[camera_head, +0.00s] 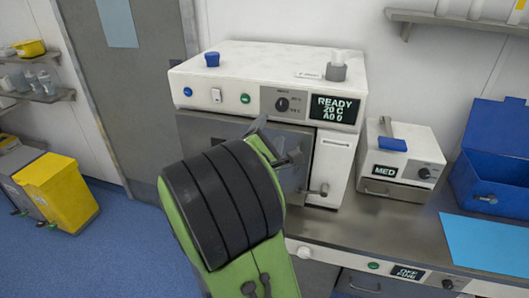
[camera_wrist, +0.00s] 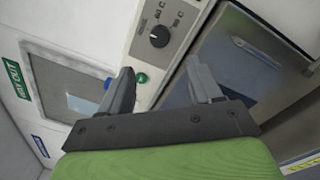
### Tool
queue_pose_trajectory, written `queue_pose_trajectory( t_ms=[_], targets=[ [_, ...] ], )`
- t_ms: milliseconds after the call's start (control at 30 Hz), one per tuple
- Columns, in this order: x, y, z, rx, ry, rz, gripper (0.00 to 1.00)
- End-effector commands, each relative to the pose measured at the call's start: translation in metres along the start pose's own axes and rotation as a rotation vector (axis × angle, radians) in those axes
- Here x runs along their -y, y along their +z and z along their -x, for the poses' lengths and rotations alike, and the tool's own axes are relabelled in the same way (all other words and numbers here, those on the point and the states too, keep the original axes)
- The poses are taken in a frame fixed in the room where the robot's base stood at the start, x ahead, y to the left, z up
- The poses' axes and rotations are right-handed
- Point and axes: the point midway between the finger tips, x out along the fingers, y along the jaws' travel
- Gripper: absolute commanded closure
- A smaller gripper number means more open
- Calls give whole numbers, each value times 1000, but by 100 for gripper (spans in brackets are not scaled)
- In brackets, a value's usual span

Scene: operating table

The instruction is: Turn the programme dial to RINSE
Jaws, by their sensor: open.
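The programme dial (camera_head: 282,104) is a black round knob on a grey panel on the front of the white washer (camera_head: 235,76). It also shows in the wrist view (camera_wrist: 159,37), with temperature marks beside it and a small word at its far edge, too small to read surely. I cannot tell exactly where its pointer stands. My gripper (camera_head: 280,138) is in front of the washer, below the dial in the head view. In the wrist view my gripper (camera_wrist: 160,68) is open and empty, its two fingers apart, and the dial lies beyond the fingertips, not touched.
The washer display (camera_head: 334,109) reads READY, 20 C, A0 0. A green button (camera_head: 246,98) sits left of the dial. Below is the washer's door (camera_head: 225,136). A small white unit (camera_head: 402,158) marked MED and a blue box (camera_head: 492,165) stand to the right on the counter.

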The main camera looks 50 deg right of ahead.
Motion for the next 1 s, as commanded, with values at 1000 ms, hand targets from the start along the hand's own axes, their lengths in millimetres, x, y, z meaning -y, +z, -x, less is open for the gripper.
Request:
queue_pose_trajectory(
  t_ms=[1000],
  targets=[
    [24,-2,55,-38,-123,-196,36]
  ],
)
